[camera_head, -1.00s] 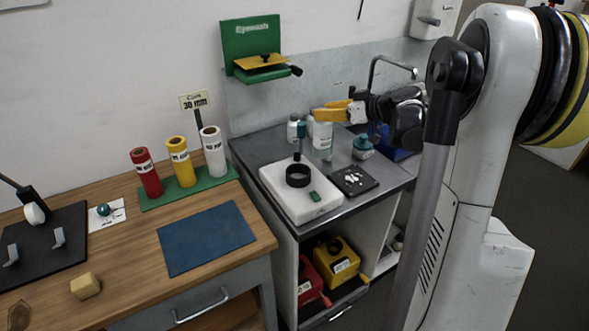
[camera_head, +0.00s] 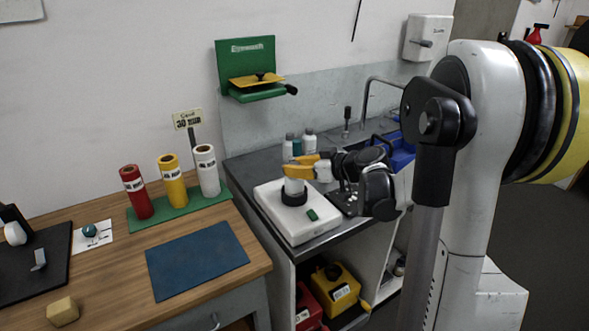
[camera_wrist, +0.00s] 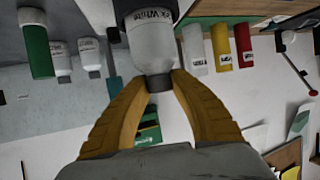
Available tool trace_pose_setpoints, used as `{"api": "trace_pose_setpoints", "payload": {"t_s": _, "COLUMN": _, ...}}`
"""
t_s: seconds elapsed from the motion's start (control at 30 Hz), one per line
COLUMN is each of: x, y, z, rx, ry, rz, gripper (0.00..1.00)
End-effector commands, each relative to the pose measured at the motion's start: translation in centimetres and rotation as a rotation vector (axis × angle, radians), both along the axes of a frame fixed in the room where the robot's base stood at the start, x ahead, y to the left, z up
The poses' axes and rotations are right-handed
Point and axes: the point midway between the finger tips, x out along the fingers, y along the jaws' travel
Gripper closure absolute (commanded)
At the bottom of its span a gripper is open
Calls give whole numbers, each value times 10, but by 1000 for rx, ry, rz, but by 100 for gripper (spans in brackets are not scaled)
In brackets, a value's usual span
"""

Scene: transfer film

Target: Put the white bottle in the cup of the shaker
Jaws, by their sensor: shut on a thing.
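The white bottle (camera_head: 294,185) stands upright at the shaker's black ring-shaped cup (camera_head: 293,197), its lower end inside or just at the cup's rim. The cup sits on the white shaker base (camera_head: 301,225). My gripper (camera_head: 300,170), with yellow fingers, is shut on the bottle's top from the right. In the wrist view, the fingers (camera_wrist: 158,85) pinch the grey cap of the bottle (camera_wrist: 152,45), whose label reads "White". The cup (camera_wrist: 128,8) shows at that view's top edge, around the bottle's far end. How deep the bottle sits cannot be told.
Several other bottles (camera_head: 308,142) stand behind the shaker. A dark pad (camera_head: 345,203) lies right of it, partly behind my gripper. A blue bin (camera_head: 402,156) is at the back right. Red, yellow and white rolls (camera_head: 172,181) stand left on a green stand.

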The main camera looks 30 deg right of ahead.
Motion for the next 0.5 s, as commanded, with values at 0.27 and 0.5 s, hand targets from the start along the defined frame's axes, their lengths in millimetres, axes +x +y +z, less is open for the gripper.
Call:
{"api": "trace_pose_setpoints", "payload": {"t_s": 0.27, "x": 0, "y": 0, "z": -3, "rx": 0, "ry": 0, "rz": 0, "gripper": 55}}
{"api": "trace_pose_setpoints", "payload": {"t_s": 0.5, "x": 0, "y": 0, "z": -2, "rx": 0, "ry": 0, "rz": 0, "gripper": 55}}
